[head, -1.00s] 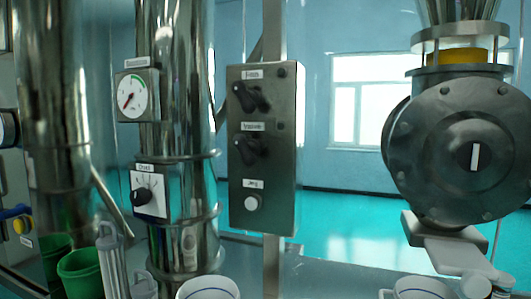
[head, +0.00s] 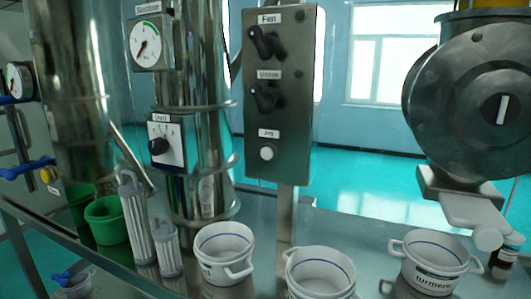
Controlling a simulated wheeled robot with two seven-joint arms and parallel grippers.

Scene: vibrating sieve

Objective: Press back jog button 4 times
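A grey control box (head: 290,105) on a post stands at the centre of the head view. Near its bottom, under a label reading "Jog", is a round white button (head: 267,153). It is the only jog button in view. I cannot tell from the picture whether it is pressed in. Above it on the box are two black knobs, an upper knob (head: 266,42) and a lower knob (head: 266,97). Neither of my grippers is in view, and nothing covers the button.
A metal bench (head: 263,282) lies below, holding a green bucket (head: 106,220), white strainer cylinders (head: 136,215) and several white pots, including a left pot (head: 224,254). Shiny steel columns stand left. A large round grey housing (head: 470,100) is at right. Space before the box is clear.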

